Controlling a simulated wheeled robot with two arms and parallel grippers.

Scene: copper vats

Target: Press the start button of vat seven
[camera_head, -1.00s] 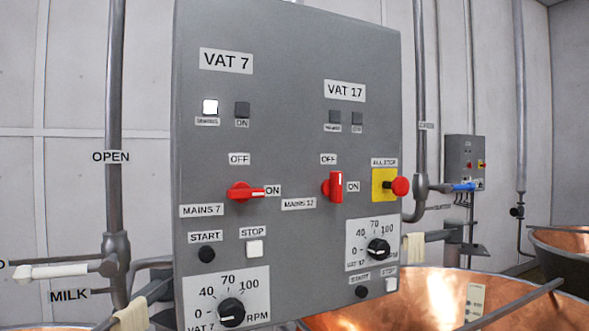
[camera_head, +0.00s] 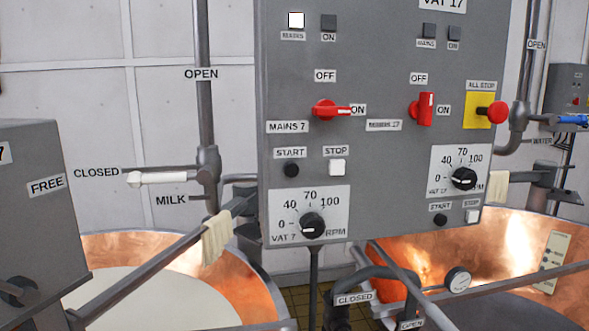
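The grey control panel (camera_head: 385,130) fills the middle and right of the head view. Vat seven's start button (camera_head: 291,170) is a black round button under a START label on the panel's left side. The white stop button (camera_head: 337,167) is to its right. The red MAINS 7 switch (camera_head: 331,110) above points sideways toward ON. The white MAINS lamp (camera_head: 296,20) is lit; the ON lamp (camera_head: 328,22) beside it is dark. The VAT 7 speed knob (camera_head: 312,225) is below the start button. Neither gripper shows in the view.
Vat 17's start button (camera_head: 440,220) and the red all-stop button (camera_head: 497,112) are on the panel's right. A copper vat with white liquid (camera_head: 150,290) stands lower left, another copper vat (camera_head: 500,250) lower right. A grey box (camera_head: 35,210) stands at the left edge.

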